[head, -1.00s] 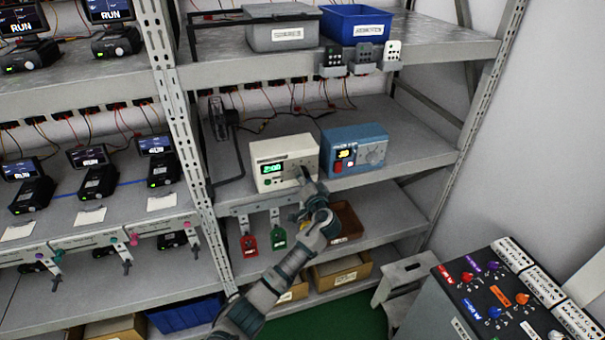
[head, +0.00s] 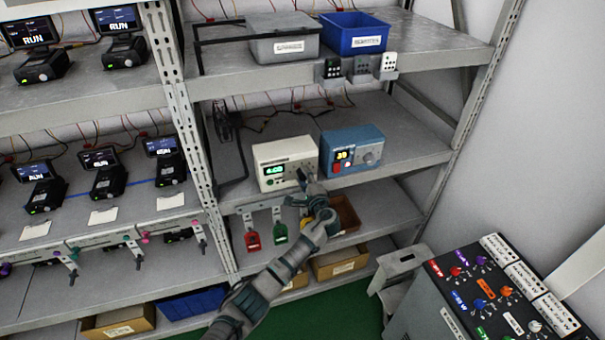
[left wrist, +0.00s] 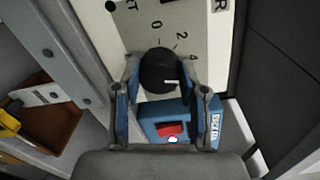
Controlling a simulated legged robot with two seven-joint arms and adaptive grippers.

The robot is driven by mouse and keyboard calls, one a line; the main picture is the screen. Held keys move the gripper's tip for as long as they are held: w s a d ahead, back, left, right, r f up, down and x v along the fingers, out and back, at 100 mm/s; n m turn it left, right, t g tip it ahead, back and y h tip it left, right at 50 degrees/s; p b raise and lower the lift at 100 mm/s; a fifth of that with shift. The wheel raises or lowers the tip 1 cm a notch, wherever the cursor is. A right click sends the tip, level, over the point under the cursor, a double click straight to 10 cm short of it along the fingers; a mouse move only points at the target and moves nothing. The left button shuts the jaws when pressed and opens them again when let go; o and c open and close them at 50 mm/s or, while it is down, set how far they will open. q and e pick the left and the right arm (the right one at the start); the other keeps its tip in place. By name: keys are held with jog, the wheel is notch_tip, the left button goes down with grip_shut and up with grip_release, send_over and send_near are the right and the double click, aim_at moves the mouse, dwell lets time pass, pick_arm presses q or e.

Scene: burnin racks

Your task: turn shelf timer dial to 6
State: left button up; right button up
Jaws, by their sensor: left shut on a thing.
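The shelf timer (head: 285,163) is a cream box with a lit green display on the middle shelf. The display's small digits have a first figure that looks like 6 or 4. My left gripper (head: 305,182) is at the lower right of its front. In the left wrist view, the gripper (left wrist: 160,82) is shut on the black dial (left wrist: 160,66), one finger on each side. The dial's white mark points right, past the printed 4. The marks 0, 2 and 4 show; the gripper's right finger hides the scale beyond 4. My right gripper is not in view.
A blue instrument box (head: 352,150) stands close to the timer's right. A brown bin (head: 345,215) is on the lower shelf. A control console (head: 490,300) stands at the lower right.

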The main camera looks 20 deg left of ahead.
pick_arm(q)
jog(key=m+p, duration=0.2)
jog(key=m, duration=0.2)
jog(key=shift+d+f+m+p, duration=0.3)
jog(key=shift+d+m+p, duration=0.1)
jog(key=shift+f, duration=0.15)
jog(key=o, duration=1.1)
jog(key=shift+o, duration=0.2)
jog(key=shift+w, duration=0.1)
